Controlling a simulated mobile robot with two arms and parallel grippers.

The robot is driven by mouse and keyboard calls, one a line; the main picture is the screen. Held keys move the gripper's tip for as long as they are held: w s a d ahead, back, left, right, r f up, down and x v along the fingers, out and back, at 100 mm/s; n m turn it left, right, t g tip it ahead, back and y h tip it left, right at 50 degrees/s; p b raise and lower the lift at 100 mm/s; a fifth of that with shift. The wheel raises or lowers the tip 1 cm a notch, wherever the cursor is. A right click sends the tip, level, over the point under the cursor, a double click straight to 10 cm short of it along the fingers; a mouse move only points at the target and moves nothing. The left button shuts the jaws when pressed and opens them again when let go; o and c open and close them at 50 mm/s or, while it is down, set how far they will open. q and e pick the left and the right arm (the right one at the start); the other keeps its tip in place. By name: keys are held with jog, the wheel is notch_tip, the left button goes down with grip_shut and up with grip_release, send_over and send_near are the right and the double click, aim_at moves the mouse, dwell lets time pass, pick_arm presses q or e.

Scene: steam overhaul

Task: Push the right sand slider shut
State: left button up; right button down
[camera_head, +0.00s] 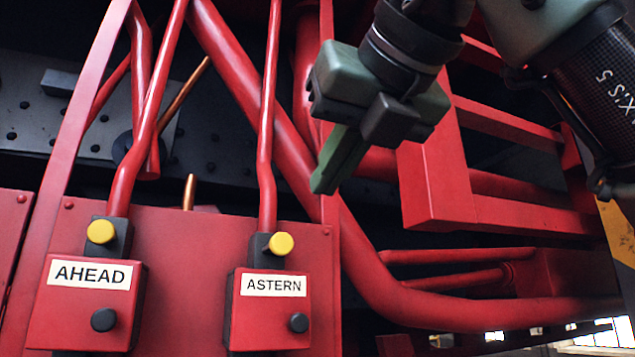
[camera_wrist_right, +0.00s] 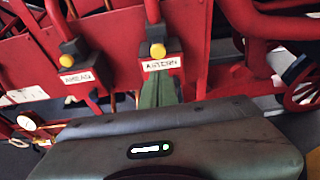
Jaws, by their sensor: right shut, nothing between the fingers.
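Two red boxes stand side by side in the head view, each with a yellow knob on top and a black knob low on its face. The right one is the ASTERN box (camera_head: 270,318); the left one is the AHEAD box (camera_head: 75,325). Which part is the sand slider I cannot tell. My right gripper (camera_head: 325,184) is shut and empty, up and to the right of the ASTERN box and apart from it in the head view. In the right wrist view its green fingers (camera_wrist_right: 160,80) overlap the area below the ASTERN label (camera_wrist_right: 161,64). My left gripper is not in view.
Red levers (camera_head: 265,130) rise behind both boxes. A thick red pipe (camera_head: 370,265) curves down to the right of the ASTERN box. A red frame (camera_head: 440,190) stands at the right, near my right arm. Thin copper rods show behind the levers.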

aim_at(284, 238)
jog(key=p+x, duration=0.1)
jog(key=x, duration=0.3)
jog(key=p+x, duration=0.2)
jog(key=x, duration=0.2)
jog(key=r+p+x, duration=0.1)
jog(key=p+x, duration=0.1)
jog(key=x, duration=0.2)
jog(key=shift+w+a, duration=0.15)
jog(key=shift+w, duration=0.2)
